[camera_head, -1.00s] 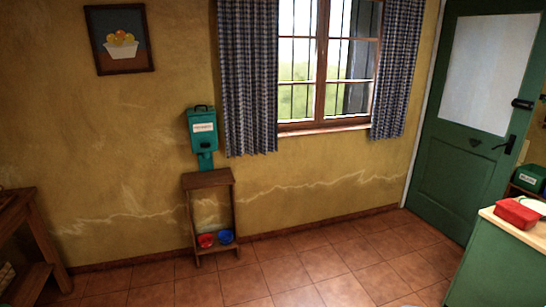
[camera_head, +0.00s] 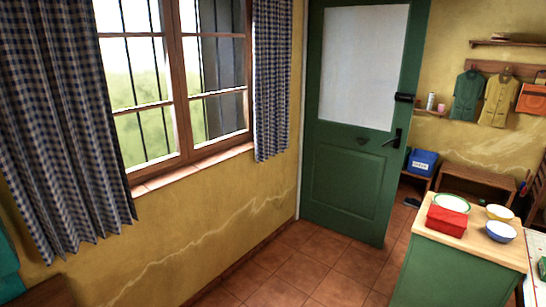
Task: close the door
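The green door (camera_head: 349,165) with a frosted glass pane stands open into the room, right of the window. Its hinge side is at the left, by the window wall, and its free edge is at the right. A black lever handle (camera_head: 394,139) and a black latch box (camera_head: 404,97) sit near that free edge. The floor around the door's foot is clear. My gripper is not in view.
A green counter (camera_head: 450,262) with a wooden top stands right of the door, holding a red box (camera_head: 446,221) and bowls (camera_head: 501,231). Behind are a bench (camera_head: 478,181), a blue box (camera_head: 422,162) and hanging coats (camera_head: 497,101). Tiled floor (camera_head: 290,268) is free before the door.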

